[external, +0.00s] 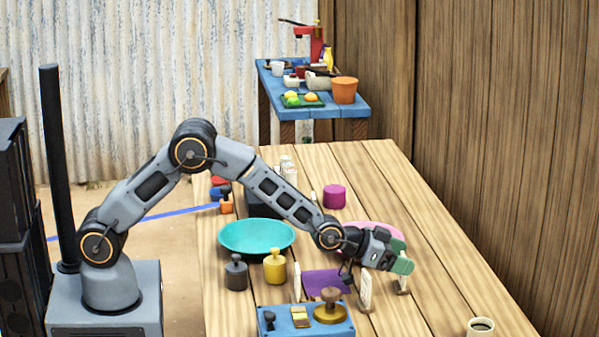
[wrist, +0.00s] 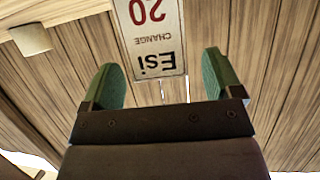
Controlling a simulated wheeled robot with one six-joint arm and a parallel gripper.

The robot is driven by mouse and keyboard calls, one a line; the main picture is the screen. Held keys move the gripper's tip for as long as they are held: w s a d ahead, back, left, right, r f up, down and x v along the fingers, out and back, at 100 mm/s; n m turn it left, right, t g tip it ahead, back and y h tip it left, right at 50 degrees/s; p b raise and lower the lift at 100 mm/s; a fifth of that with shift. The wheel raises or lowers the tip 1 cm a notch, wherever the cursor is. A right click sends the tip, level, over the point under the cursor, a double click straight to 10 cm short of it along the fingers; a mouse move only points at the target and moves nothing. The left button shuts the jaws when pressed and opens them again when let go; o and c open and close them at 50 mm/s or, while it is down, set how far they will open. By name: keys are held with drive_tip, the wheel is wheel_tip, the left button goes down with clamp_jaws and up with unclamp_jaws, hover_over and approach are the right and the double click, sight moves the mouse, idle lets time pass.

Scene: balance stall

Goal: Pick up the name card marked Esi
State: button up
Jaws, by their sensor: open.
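The name card marked Esi (wrist: 153,40) is a pale card with dark "Esi" and "CHANGE" and a red 20, upside down in the wrist view. It lies between and beyond my gripper's (wrist: 160,72) two green fingers, with a gap on both sides. My gripper is open and empty. In the external view my gripper (external: 402,256) is low over the right part of the table. Pale cards stand near it, one below its wrist (external: 365,290) and one under the fingers (external: 403,286); I cannot tell there which is Esi.
A teal dish (external: 256,236), a dark weight (external: 236,273), a yellow weight (external: 275,267) and a blue tray (external: 290,327) stand left of my gripper. A purple mat (external: 325,281) lies near it. A cup (external: 480,327) stands at the front right. The table's right side is mostly clear.

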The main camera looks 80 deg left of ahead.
drive_tip(key=shift+w+f, duration=0.2)
drive_tip(key=shift+w, duration=0.25)
drive_tip(key=shift+c, duration=0.3)
drive_tip(key=c, duration=1.2)
drive_tip(key=shift+r, duration=0.1)
